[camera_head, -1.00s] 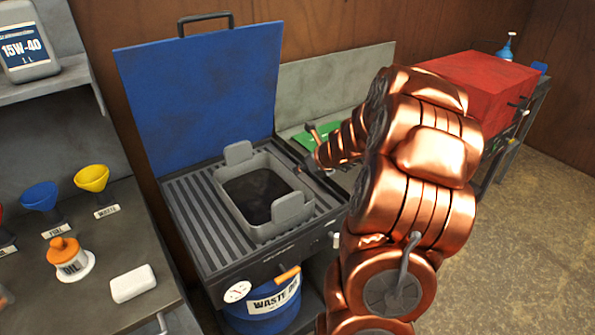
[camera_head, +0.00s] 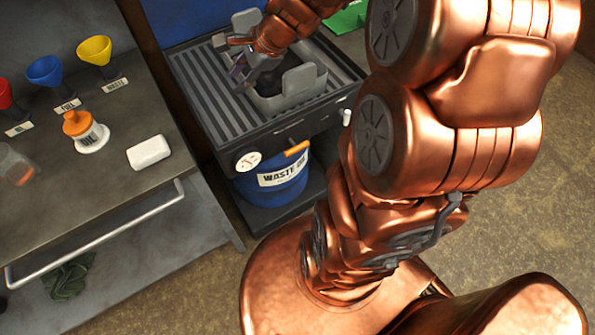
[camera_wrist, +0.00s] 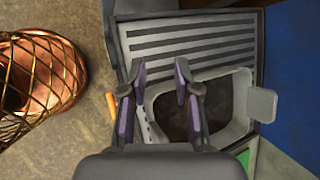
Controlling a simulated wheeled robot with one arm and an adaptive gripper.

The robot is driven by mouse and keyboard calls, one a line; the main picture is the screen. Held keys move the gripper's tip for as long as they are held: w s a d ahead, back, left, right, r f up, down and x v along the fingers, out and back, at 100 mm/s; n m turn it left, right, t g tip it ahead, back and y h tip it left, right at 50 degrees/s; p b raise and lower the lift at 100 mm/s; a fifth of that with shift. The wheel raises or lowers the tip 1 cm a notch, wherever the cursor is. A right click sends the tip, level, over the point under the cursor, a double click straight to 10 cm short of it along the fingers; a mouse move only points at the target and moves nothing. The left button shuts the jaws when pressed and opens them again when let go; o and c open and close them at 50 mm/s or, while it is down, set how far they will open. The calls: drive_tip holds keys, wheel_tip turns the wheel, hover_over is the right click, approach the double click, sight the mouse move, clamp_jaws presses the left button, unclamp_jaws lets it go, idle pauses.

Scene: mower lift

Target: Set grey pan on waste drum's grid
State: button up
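The grey pan (camera_head: 290,101) sits upright on the slotted grid (camera_head: 212,105) above the blue waste drum (camera_head: 272,190). It has two upright tabs and a dark inside. In the wrist view one pan tab (camera_wrist: 262,105) shows at right, and the grid (camera_wrist: 190,40) lies above the pan. My gripper (camera_head: 241,68) is over the pan's opening and left side in the head view. In the wrist view my gripper (camera_wrist: 154,80) is open, its fingers apart near the pan's left wall. The other tab is not clear there, and I cannot tell whether a finger touches the pan.
A raised blue lid (camera_wrist: 295,75) stands behind the grid. A gauge (camera_head: 249,161) and an orange handle (camera_head: 296,147) are on the front. At left, a bench holds funnels, an orange-capped oil container (camera_head: 85,130) and a white block (camera_head: 149,152).

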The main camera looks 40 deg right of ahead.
drive_tip(key=s+a+n+g, duration=0.3)
drive_tip(key=s+a+n, duration=0.3)
drive_tip(key=s, duration=0.2)
drive_tip(key=s+d+n+g+h, duration=0.1)
drive_tip(key=s+n+g+h, duration=0.3)
drive_tip(key=s+n, duration=0.9)
drive_tip(key=shift+s+h, duration=0.4)
drive_tip(key=shift+s, duration=2.6)
drive_tip(key=shift+f, duration=0.1)
